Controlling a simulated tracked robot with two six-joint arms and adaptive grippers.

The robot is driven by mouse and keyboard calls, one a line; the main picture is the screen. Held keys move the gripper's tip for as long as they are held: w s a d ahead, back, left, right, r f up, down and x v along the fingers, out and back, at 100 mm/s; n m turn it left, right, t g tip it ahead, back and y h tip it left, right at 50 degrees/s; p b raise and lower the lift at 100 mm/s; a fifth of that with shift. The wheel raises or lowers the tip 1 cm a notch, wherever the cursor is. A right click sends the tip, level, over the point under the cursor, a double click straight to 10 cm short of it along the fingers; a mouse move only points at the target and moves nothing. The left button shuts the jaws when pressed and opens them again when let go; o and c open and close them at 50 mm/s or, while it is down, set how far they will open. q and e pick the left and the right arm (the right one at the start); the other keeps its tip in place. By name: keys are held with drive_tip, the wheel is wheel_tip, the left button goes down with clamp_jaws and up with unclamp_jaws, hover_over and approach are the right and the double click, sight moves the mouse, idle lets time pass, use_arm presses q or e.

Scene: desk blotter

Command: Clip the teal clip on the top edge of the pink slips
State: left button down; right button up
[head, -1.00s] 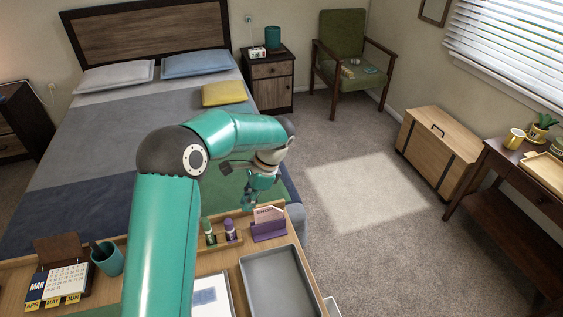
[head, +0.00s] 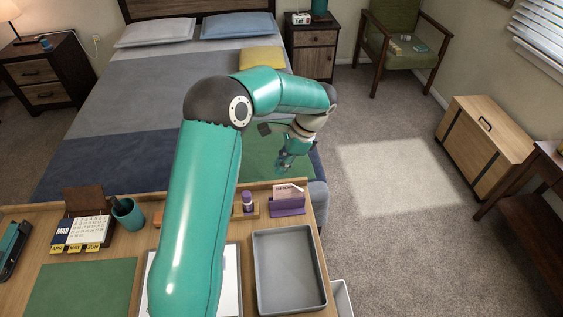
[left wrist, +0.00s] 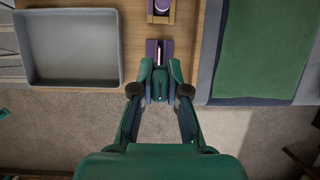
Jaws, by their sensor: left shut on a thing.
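The pink slips (head: 289,190) stand upright in a purple holder (head: 287,208) at the desk's far right corner. In the left wrist view the slips (left wrist: 160,52) show edge-on as a thin pale line within the purple holder (left wrist: 152,46). My left gripper (head: 284,166) is just above and beyond the slips in the head view. In the left wrist view its fingertips (left wrist: 160,76) are close together just below the slips. It is shut on the teal clip (left wrist: 160,88), which is mostly hidden between the fingers. I cannot tell whether the clip touches the slips. My right gripper is not in view.
A grey tray (head: 316,300) lies in front of the holder. A purple-capped bottle (head: 248,202) stands left of the holder. A pen cup (head: 128,214), a calendar (head: 80,234) and a green blotter (head: 80,290) are farther left. The bed (head: 100,130) lies beyond the desk.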

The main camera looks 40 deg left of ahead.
use_arm(q)
drive_tip(key=shift+f+b, duration=1.5)
drive_tip(key=shift+f, duration=1.1)
drive_tip(key=shift+f+b, duration=0.75)
drive_tip(key=shift+f, duration=0.8)
drive_tip(key=c, duration=1.1)
unclamp_jaws()
drive_tip(key=shift+r, duration=0.1)
drive_tip(key=v, duration=1.2)
